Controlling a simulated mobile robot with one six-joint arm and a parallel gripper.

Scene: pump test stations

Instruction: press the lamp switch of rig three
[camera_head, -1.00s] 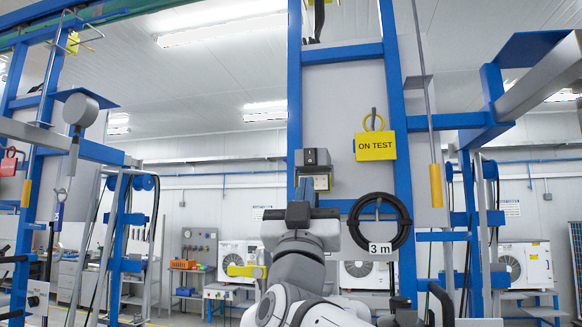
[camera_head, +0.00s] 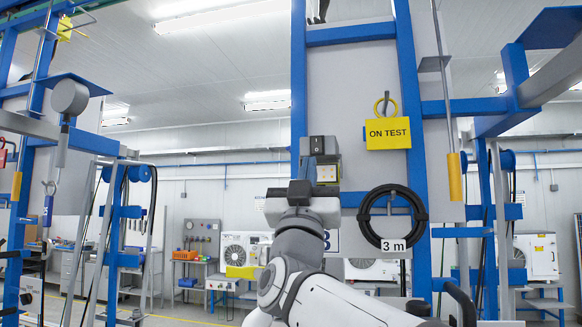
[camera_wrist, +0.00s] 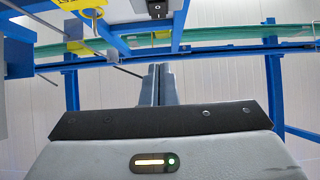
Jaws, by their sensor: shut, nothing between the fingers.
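The rig frame of blue posts (camera_head: 408,120) stands in front of me with a grey back panel. A blue-edged sign, partly hidden by my arm, seems to show a 3 (camera_head: 327,241). A grey box on the panel carries a dark rocker switch (camera_head: 316,145); the switch also shows at the top edge of the wrist view (camera_wrist: 159,9). My gripper (camera_head: 308,169) is shut and empty, fingers pointing up, just below and in front of the switch in the head view. In the wrist view its fingers (camera_wrist: 158,84) are apart from the switch. Any contact is not visible.
A yellow ON TEST tag (camera_head: 388,133) hangs right of the switch. Below it hangs a coiled black hose (camera_head: 367,217) with a 3 m label (camera_head: 393,245). A yellow-ended hanging rod (camera_head: 454,177) is further right. A grey gauge (camera_head: 69,97) hangs at left.

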